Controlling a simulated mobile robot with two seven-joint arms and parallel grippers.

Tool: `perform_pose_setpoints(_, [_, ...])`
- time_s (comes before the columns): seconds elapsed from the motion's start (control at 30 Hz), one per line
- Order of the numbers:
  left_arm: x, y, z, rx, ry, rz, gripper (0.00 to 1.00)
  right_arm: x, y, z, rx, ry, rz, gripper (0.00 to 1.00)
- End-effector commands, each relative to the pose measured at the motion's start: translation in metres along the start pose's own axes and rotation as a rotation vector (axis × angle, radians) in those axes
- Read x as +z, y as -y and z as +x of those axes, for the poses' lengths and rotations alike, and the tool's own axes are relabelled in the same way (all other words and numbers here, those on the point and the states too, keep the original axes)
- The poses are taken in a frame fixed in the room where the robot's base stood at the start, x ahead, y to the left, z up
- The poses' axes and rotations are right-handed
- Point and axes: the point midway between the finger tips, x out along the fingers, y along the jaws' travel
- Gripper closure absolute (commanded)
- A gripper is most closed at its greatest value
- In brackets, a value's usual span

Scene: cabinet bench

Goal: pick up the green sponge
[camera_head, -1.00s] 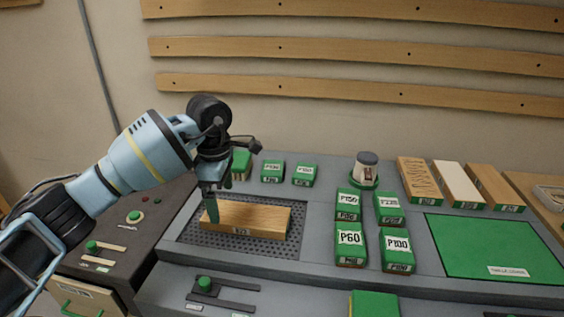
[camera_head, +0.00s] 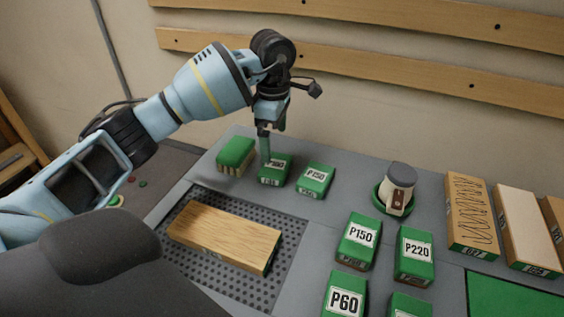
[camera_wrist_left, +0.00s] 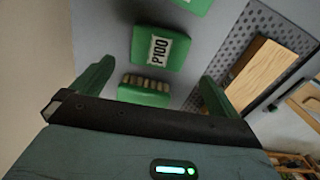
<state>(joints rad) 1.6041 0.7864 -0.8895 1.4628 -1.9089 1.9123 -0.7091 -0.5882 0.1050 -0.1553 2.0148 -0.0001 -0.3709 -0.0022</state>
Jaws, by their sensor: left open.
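Several green blocks stand at the back of the bench; I cannot tell which one is meant by the green sponge. The leftmost green block (camera_head: 236,152) has no label and a pale, ridged side like bristles. Beside it are a labelled green block (camera_head: 274,172) and a P150 block (camera_head: 316,181). My left gripper (camera_head: 271,146) is open, pointing down above the back row. In the left wrist view the bristled block (camera_wrist_left: 143,92) lies between the two open fingers (camera_wrist_left: 155,83), with a P100 block (camera_wrist_left: 161,48) beyond it. My right gripper is not in view.
A wooden block (camera_head: 222,234) lies on the perforated mat (camera_head: 262,292). Labelled P150 (camera_head: 357,241) and P220 (camera_head: 415,254) blocks stand at the right front. Wooden pieces (camera_head: 470,213) lie at the far right.

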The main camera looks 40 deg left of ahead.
Motion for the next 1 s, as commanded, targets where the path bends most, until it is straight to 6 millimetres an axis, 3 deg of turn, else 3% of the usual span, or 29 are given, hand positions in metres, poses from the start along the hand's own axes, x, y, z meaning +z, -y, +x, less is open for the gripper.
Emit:
perform_pose_setpoints(0.3, [0.0,0.0,0.025,-0.003,-0.001,0.0,0.0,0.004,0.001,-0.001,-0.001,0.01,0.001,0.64])
perform_pose_setpoints(0.5, [0.0,-0.001,0.03,-0.001,0.0,0.0,0.0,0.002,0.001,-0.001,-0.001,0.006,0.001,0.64])
perform_pose_setpoints(0.8, [0.002,-0.003,0.069,-0.002,0.0,-0.001,0.0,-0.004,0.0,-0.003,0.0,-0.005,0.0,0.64])
perform_pose_setpoints(1.0, [0.002,-0.003,0.078,0.001,0.0,0.0,0.0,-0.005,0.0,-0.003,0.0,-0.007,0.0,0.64])
